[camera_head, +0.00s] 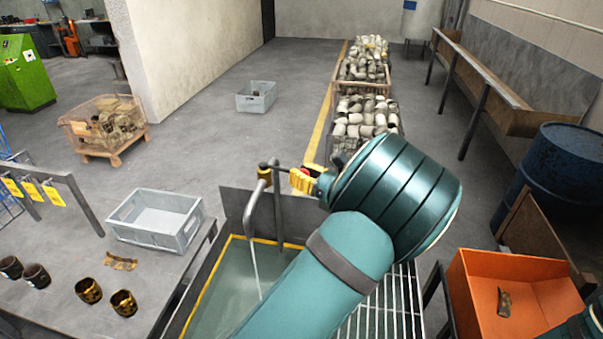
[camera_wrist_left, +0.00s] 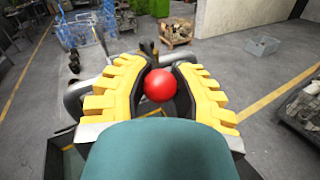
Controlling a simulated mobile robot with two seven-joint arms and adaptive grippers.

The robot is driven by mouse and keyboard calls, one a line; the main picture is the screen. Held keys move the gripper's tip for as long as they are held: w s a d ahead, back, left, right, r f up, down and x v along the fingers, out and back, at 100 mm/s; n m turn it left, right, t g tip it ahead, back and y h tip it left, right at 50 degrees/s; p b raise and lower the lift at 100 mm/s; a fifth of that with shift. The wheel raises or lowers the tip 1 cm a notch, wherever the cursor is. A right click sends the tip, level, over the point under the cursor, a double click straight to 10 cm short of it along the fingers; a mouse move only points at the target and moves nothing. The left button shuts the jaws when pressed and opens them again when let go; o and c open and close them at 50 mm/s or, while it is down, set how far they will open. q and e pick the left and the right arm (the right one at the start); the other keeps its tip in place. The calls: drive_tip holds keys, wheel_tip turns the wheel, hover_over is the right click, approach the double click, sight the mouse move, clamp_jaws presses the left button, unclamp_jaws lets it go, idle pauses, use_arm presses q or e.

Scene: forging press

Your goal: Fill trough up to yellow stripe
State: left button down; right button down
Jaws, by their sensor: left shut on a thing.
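My left gripper (camera_head: 302,181) is shut on the red knob (camera_head: 306,171) of the tap lever above the trough. In the left wrist view, the round red knob (camera_wrist_left: 160,85) sits between the yellow fingers. The grey tap (camera_head: 250,205) has a bent spout, and a thin stream of water (camera_head: 256,268) runs from it into the trough. The trough (camera_head: 205,275) has a yellow stripe (camera_head: 212,278) along its inner walls. Greenish water (camera_head: 228,295) stands in it, its surface seemingly just below the stripe. My left arm hides the trough's right part. My right gripper is out of view.
A table on the left holds a grey crate (camera_head: 155,220) and several small metal parts. A metal grate (camera_head: 385,305) lies right of the trough, with an orange bin (camera_head: 475,290) beyond it. Filled mesh crates (camera_head: 365,115) stand behind.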

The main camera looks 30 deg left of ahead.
use_arm(q)
drive_tip(key=c, duration=1)
unclamp_jaws()
drive_tip(key=shift+w+d, duration=0.1)
drive_tip(key=shift+d, duration=0.1)
drive_tip(key=o, duration=0.3)
drive_tip(key=shift+d+r, duration=0.1)
drive_tip(key=shift+d, duration=0.05)
drive_tip(key=v, duration=1.1)
drive_tip(key=shift+d, duration=0.4)
drive_tip(key=shift+c, duration=0.2)
